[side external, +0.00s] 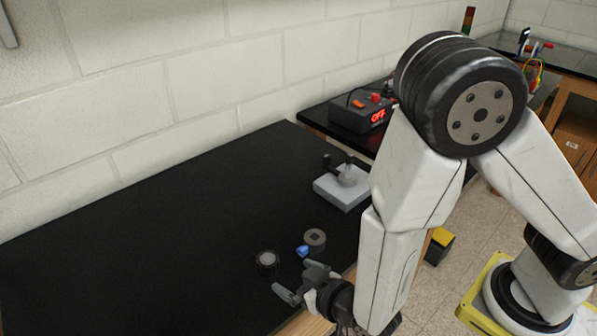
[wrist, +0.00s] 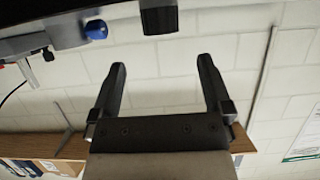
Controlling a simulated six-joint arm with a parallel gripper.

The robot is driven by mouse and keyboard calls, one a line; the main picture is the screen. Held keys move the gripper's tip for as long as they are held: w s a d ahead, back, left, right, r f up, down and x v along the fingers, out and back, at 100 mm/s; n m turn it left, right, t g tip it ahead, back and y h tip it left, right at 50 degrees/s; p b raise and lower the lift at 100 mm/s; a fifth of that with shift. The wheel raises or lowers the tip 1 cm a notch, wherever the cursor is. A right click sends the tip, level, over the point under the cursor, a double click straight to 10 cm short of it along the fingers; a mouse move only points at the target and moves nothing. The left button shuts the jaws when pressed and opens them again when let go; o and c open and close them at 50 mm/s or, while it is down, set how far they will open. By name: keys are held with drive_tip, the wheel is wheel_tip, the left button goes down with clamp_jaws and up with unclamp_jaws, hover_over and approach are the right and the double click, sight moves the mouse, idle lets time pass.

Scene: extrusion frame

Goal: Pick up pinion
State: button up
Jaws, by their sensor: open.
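My gripper (side external: 297,281) is low near the table's front edge, its fingers apart and nothing between them. In the wrist view my gripper (wrist: 161,62) shows two spread dark fingers with only wall between the tips. Two short, dark round parts stand just beyond it: one with a light grey top (side external: 267,261) and one with a dark square mark on top (side external: 315,238). I cannot tell which, if either, is the pinion. A dark cylindrical part (wrist: 159,16) shows beyond the fingers in the upside-down wrist view.
A small blue piece (side external: 302,251) lies beside the round parts and shows in the wrist view (wrist: 96,29). A grey block with a dark lever (side external: 340,190) stands farther back. The black table (side external: 130,240) is clear on the left. A control box (side external: 360,112) stands behind.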

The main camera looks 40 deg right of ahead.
sight(272, 262)
drive_tip(key=shift+x, duration=1.25)
drive_tip(key=shift+x, duration=2.55)
drive_tip(key=c, duration=1.2)
drive_tip(key=shift+r, duration=0.1)
drive_tip(key=shift+r, duration=4.9)
